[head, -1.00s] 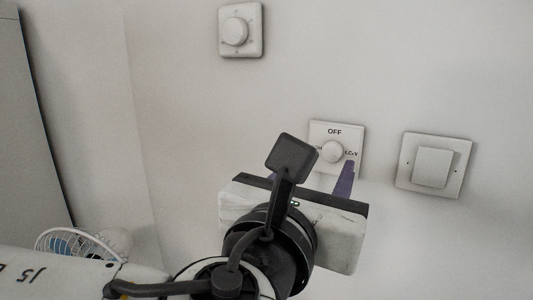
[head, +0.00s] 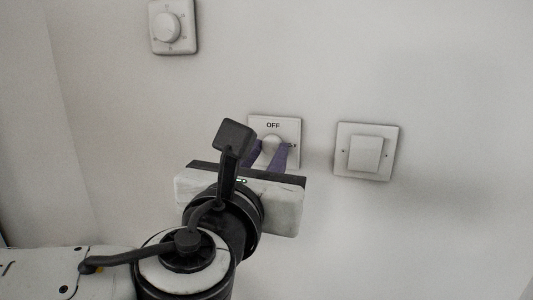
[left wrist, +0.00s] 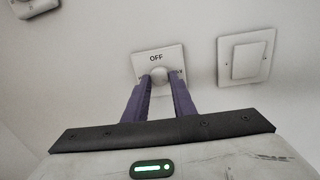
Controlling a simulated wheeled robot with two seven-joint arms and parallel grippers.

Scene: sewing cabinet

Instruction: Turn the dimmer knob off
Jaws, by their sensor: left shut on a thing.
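The dimmer knob (head: 271,142) is a round white knob on a square white wall plate (head: 290,127) marked OFF at the top. It also shows in the left wrist view (left wrist: 158,74), below the OFF label. My left gripper (head: 267,152) has its two purple fingers at the knob, one on each side, shut on it. In the left wrist view the fingertips (left wrist: 159,82) reach the lower sides of the knob. The fingers hide part of the plate's lower half and its side labels. My right gripper is not in view.
A second round-knob plate (head: 173,27) is on the wall at the upper left. A square rocker switch (head: 365,153) is to the right of the dimmer. The wall around them is bare.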

